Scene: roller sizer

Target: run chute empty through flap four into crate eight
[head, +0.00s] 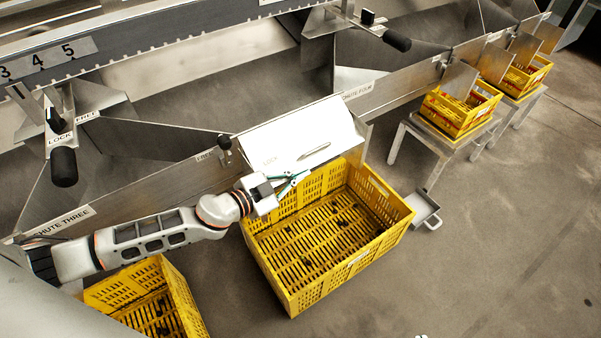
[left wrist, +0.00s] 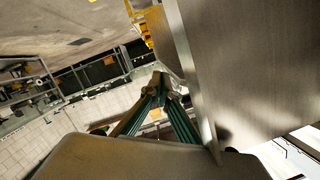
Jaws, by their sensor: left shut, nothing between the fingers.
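The flap (head: 290,130) under the sign for chute four (head: 357,91) is a pale metal panel with a slot-like handle (head: 313,150). A large yellow crate (head: 345,268) stands below it. Its slatted floor shows, with a few dark bits on it; I cannot read a number on it. My left gripper (head: 291,184) is shut and empty, at the flap's lower edge above the crate's back left rim. I cannot tell whether it touches the flap. In the left wrist view the green fingers (left wrist: 158,82) meet at their tips beside a large metal panel (left wrist: 245,70). My right gripper is not in view.
Another yellow crate (head: 177,290) stands at lower left, under my left arm. Smaller crates with reddish contents (head: 455,110) stand on metal stands at right. A small grey pan (head: 424,211) lies right of the large crate. Black-handled levers (head: 397,40) stick out above.

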